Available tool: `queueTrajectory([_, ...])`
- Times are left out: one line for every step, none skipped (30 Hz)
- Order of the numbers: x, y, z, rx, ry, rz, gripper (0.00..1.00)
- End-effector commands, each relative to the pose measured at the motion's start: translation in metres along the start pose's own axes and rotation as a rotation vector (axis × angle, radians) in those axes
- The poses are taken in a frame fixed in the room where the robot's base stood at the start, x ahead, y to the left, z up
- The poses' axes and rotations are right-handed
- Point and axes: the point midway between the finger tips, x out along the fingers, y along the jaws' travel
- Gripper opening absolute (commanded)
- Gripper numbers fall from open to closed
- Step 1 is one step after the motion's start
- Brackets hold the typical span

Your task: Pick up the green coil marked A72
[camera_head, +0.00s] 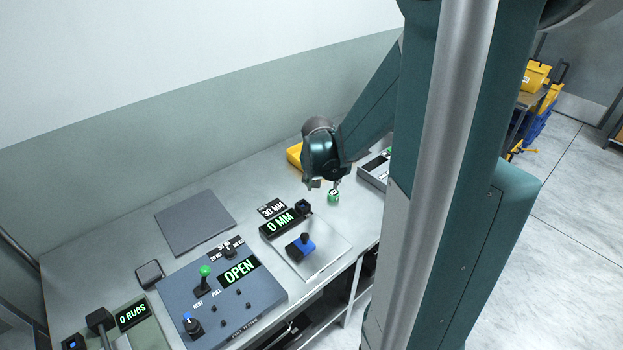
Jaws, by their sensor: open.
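A small green coil (333,197) with a white label stands on the grey bench, right of the 0 MM display. Its marking is too small to read. My gripper (324,184) points down just above and slightly left of the coil. It is open with nothing seen between its fingers. Whether a finger touches the coil cannot be told from this angle. Another bit of green (389,150) shows at the grey tray (371,172) to the right, mostly hidden behind my arm.
A silver plate with a blue-based knob (300,247) and the 0 MM display (280,222) stand in front. A blue-grey OPEN panel (225,300) and dark mat (195,222) lie left. A yellow object (294,155) is behind my gripper. My column blocks the right side.

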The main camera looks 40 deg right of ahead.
Motion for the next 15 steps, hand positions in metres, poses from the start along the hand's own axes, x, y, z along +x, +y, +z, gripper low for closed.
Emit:
queueTrajectory([0.004,0.007,-0.007,0.02,-0.003,0.01,0.45])
queueTrajectory([0.007,0.01,-0.009,0.029,-0.006,0.015,0.45])
queueTrajectory([0.011,0.014,-0.011,0.04,-0.008,0.021,0.45])
queueTrajectory([0.014,0.017,-0.013,0.048,-0.009,0.025,0.45])
queueTrajectory([0.016,0.019,-0.015,0.055,-0.01,0.029,0.45])
queueTrajectory([0.019,0.022,-0.017,0.065,-0.012,0.033,0.45])
queueTrajectory([0.021,0.024,-0.018,0.071,-0.013,0.036,0.45])
queueTrajectory([0.023,0.026,-0.018,0.075,-0.013,0.039,0.45])
queueTrajectory([0.025,0.028,-0.019,0.08,-0.014,0.041,0.45])
queueTrajectory([0.026,0.029,-0.02,0.083,-0.015,0.043,0.45])
queueTrajectory([0.027,0.03,-0.02,0.085,-0.015,0.044,0.45])
queueTrajectory([0.028,0.03,-0.021,0.087,-0.015,0.045,0.45])
queueTrajectory([0.028,0.031,-0.021,0.088,-0.016,0.046,0.45])
queueTrajectory([0.028,0.031,-0.021,0.089,-0.016,0.046,0.45])
queueTrajectory([0.029,0.031,-0.021,0.089,-0.016,0.046,0.45])
